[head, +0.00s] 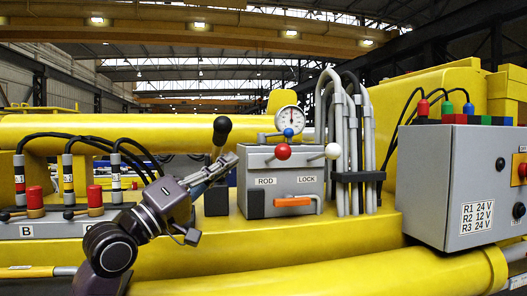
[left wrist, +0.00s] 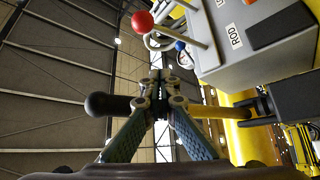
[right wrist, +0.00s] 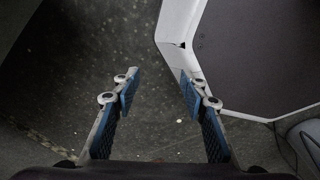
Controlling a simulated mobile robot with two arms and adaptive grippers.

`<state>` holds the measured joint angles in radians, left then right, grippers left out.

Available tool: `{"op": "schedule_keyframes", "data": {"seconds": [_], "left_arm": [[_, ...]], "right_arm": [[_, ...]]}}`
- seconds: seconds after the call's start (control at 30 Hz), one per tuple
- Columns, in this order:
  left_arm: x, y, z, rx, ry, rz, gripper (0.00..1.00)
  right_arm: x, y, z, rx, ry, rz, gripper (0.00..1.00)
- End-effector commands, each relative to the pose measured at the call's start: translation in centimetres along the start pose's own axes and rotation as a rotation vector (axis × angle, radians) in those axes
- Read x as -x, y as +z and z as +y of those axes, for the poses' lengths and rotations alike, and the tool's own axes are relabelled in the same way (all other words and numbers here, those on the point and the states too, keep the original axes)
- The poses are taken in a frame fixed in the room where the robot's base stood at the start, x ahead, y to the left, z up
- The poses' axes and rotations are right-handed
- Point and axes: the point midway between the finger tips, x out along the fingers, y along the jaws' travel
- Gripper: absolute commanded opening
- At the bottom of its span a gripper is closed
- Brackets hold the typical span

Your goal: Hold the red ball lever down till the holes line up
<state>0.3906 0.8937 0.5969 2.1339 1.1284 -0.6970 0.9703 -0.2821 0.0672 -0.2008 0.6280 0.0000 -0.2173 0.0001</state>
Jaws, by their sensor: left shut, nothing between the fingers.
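The red ball lever (head: 283,152) sticks out of the front of the grey box marked ROD and LOCK (head: 256,161). Its red ball (left wrist: 143,21) also shows at the top of the left wrist view. My left gripper (head: 231,160) is shut and empty, left of the box and apart from the red ball. A lever with a black knob (head: 222,126) stands by its fingertips; in the left wrist view this lever (left wrist: 103,104) runs across behind the fingers. I cannot make out the holes. My right gripper (right wrist: 160,82) is open and empty, outside the head view.
A blue ball (head: 289,132) and a white ball (head: 332,151) sit close to the red one. A round gauge (head: 290,116) stands above the box, and grey pipes (head: 350,150) rise to its right. A control cabinet (head: 460,185) stands further right.

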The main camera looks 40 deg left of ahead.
Motion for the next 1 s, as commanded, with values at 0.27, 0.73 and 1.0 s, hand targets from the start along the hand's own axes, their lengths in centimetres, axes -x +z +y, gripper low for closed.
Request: {"op": "schedule_keyframes", "data": {"seconds": [0.27,0.73,1.0], "left_arm": [[0.1,-0.4,0.5,0.006,0.012,0.007,0.0],[-4.7,-0.8,1.0,0.007,0.012,0.006,0.0],[-9.9,-0.8,1.0,0.008,0.011,0.007,0.0]], "right_arm": [[0.1,1.4,0.2,0.005,0.002,-0.019,0.4],[3.3,1.7,1.1,0.002,0.012,-0.028,0.4],[6.1,0.3,0.1,0.0,0.001,-0.012,0.4]]}}
